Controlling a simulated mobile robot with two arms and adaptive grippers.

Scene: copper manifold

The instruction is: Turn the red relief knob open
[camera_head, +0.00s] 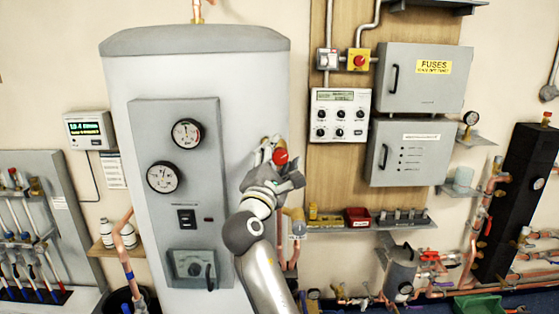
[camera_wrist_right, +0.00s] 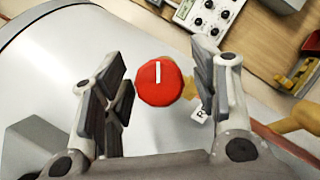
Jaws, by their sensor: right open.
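The red relief knob (camera_head: 281,157) is on a brass fitting at the right side of the big grey cylinder (camera_head: 250,80). In the right wrist view the red knob (camera_wrist_right: 159,82) has a white line that stands nearly upright. My right gripper (camera_head: 277,160) is at the knob, and its arm comes up from below. In the right wrist view my right gripper (camera_wrist_right: 160,90) is open, with one finger on each side of the knob and a gap on both sides. My left gripper is not in view.
A grey panel (camera_head: 220,240) with gauges is on the cylinder's front. Right of the knob are a wooden board (camera_head: 310,190), a white control box (camera_head: 340,115) and grey cabinets (camera_head: 425,85). A shelf (camera_head: 350,229) with small parts sits lower right. Copper pipes run below.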

